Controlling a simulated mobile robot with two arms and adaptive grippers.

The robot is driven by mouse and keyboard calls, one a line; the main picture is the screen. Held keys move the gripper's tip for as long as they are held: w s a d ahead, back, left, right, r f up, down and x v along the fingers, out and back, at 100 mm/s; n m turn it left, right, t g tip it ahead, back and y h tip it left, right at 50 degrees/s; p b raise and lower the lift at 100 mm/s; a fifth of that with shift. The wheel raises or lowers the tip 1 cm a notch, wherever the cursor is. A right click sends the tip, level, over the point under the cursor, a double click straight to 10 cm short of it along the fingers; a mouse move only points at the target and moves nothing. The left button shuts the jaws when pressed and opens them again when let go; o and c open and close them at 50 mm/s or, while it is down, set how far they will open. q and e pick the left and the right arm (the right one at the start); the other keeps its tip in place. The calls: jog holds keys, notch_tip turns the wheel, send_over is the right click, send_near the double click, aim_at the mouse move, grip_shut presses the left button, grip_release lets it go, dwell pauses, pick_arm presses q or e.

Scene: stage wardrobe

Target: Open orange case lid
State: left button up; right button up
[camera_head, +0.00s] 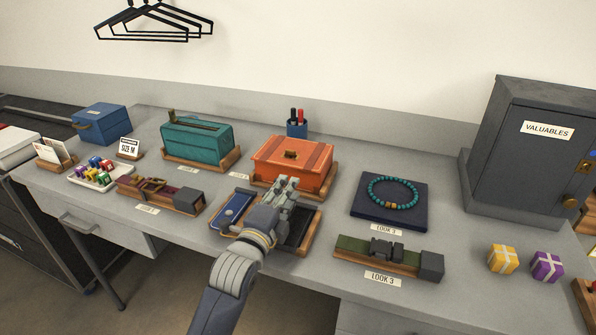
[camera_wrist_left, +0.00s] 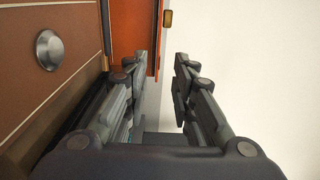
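The orange case (camera_head: 318,158) sits on a wooden base on the grey table, with its lid down. A small brass fitting (camera_head: 291,154) shows on it. My left gripper (camera_head: 285,184) is at the case's near side, covering part of its front; I cannot tell whether it touches. In the left wrist view the two fingers of my left gripper (camera_wrist_left: 156,75) stand apart with nothing between them. Orange-brown panelling with a round metal stud (camera_wrist_left: 49,50) fills the left of that view, close to one finger. My right gripper is not in view.
A tray with a blue item (camera_head: 232,209) lies under my left arm. A teal case (camera_head: 212,146) stands left of the orange case. A pen cup (camera_head: 297,129) is behind it. A necklace board (camera_head: 417,218) lies to the right. A grey valuables cabinet (camera_head: 520,165) stands far right.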

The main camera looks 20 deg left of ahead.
aim_at(300, 170)
pick_arm(q)
jog(key=w, duration=0.5)
jog(key=shift+w+d+f, duration=0.1)
jog(key=shift+f, duration=0.05)
jog(key=shift+w+p, duration=0.3)
jog(key=shift+w, duration=1.05)
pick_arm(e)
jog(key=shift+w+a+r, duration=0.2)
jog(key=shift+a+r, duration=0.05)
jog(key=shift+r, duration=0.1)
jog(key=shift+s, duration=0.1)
pick_arm(q)
jog(key=shift+c, duration=0.9)
grip_shut()
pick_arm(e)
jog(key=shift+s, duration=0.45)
